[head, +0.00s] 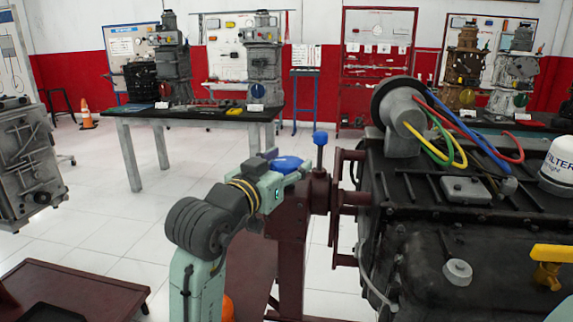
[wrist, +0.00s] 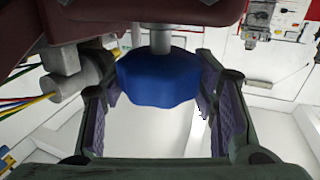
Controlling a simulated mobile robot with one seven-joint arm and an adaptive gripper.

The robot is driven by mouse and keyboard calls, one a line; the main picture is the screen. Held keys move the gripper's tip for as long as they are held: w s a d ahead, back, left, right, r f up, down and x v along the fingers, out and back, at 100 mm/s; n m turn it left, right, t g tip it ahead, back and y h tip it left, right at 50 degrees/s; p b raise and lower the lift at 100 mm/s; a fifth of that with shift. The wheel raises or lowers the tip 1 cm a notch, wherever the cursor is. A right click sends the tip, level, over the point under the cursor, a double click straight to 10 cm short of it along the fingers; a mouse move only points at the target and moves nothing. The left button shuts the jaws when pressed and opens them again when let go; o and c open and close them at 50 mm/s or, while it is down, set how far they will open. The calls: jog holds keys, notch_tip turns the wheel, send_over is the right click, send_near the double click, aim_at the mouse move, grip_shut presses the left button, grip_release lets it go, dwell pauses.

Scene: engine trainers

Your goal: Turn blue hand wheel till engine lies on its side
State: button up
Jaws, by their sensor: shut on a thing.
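The blue hand wheel (wrist: 158,78) sits on a short grey shaft in the middle of the wrist view. It is between the two fingers of my gripper (wrist: 160,100), which is shut on it. In the head view the wheel (head: 289,163) shows partly at the end of my gripper (head: 283,176), beside the dark red stand (head: 292,235). The fingers are hard to make out there. The dark engine (head: 440,235) is held on the stand at the right, its near part cut off by the frame. I cannot tell its exact tilt.
A blue-topped lever (head: 320,140) rises close beside my gripper. Coloured cables (head: 450,140) and a white filter (head: 558,160) are on the engine. A dark red surface (head: 75,290) lies front left. A workbench (head: 190,113) stands behind, with open floor before it.

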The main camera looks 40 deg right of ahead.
jog(key=shift+w+m+g+h, duration=0.15)
jog(key=shift+m+g+h, duration=0.25)
jog(key=shift+m+g, duration=1.1)
jog(key=shift+g, duration=0.8)
jog(key=shift+h, duration=0.3)
jog(key=o, duration=1.2)
jog(key=a, duration=0.4)
jog(key=s+a, duration=0.1)
jog(key=a, duration=0.7)
jog(key=shift+s, duration=0.3)
